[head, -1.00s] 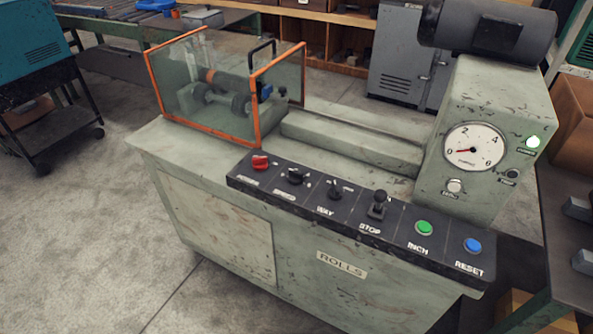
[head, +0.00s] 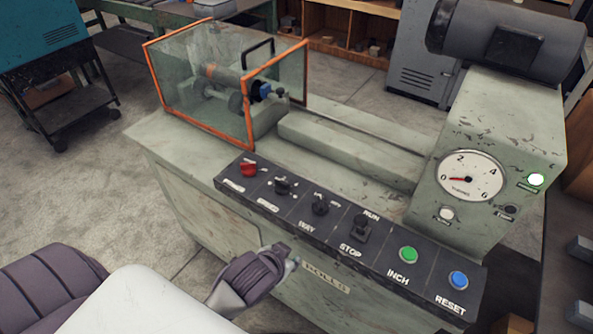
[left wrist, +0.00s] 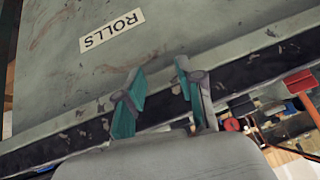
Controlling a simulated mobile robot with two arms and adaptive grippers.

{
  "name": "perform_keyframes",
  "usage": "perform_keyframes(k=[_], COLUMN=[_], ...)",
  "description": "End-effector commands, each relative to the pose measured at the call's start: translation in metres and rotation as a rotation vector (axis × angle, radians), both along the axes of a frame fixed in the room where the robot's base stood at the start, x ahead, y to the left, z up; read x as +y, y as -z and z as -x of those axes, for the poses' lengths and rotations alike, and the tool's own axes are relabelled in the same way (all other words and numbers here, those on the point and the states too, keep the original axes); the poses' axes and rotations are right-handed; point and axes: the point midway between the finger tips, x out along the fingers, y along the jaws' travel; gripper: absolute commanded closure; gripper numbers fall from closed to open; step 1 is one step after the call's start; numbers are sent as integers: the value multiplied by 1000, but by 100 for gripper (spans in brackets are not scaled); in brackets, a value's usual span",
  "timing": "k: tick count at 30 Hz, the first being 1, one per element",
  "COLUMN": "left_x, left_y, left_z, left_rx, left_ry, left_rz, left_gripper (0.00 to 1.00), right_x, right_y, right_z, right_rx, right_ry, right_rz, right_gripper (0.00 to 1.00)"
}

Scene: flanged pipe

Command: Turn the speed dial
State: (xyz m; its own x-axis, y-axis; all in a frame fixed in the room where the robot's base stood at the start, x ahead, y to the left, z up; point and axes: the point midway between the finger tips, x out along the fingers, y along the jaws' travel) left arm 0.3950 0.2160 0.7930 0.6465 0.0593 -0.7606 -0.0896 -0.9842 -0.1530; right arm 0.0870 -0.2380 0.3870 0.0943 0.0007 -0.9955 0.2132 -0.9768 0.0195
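The black dial (head: 283,187) with white marks around it sits second from the left on the sloping control panel (head: 232,201). Its label is too blurred to read surely, so I cannot be certain it is the speed dial. My left gripper (head: 294,262) is in front of the machine's front face, below the panel and apart from the dial. In the left wrist view, the left gripper (left wrist: 158,85) has its two teal-padded fingers spread with nothing between them. The dial cannot be made out there. My right gripper is out of view.
Beside the dial are a red knob (head: 249,169), a WAY knob (head: 320,206), a RUN/STOP lever (head: 361,229), a green INCH button (head: 408,254) and a blue RESET button (head: 458,279). An orange-framed guard (head: 200,95) stands behind. The gauge (head: 471,177) reads near zero.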

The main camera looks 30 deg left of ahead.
Motion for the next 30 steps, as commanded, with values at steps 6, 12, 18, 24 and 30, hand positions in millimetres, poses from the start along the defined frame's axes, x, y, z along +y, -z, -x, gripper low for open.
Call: perform_keyframes(k=[6, 12, 18, 24, 30], left_x=[0, -8, -32, -86, -119], left_y=[-68, -110, -175, -248, -255], left_z=[-35, -89, -145, -181, -180], left_rx=[-205, -453, -783, -1121, -1129], left_ry=[-3, 46, 199, 606, 1151], left_rz=[-7, -12, -6, 11, -2], left_gripper=[62, 62, 62, 62, 62], right_x=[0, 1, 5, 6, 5], right_y=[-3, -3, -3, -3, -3], right_z=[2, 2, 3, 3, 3], right_rx=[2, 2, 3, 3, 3], right_ry=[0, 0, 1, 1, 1], right_rz=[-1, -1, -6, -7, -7], right_gripper=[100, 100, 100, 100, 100])
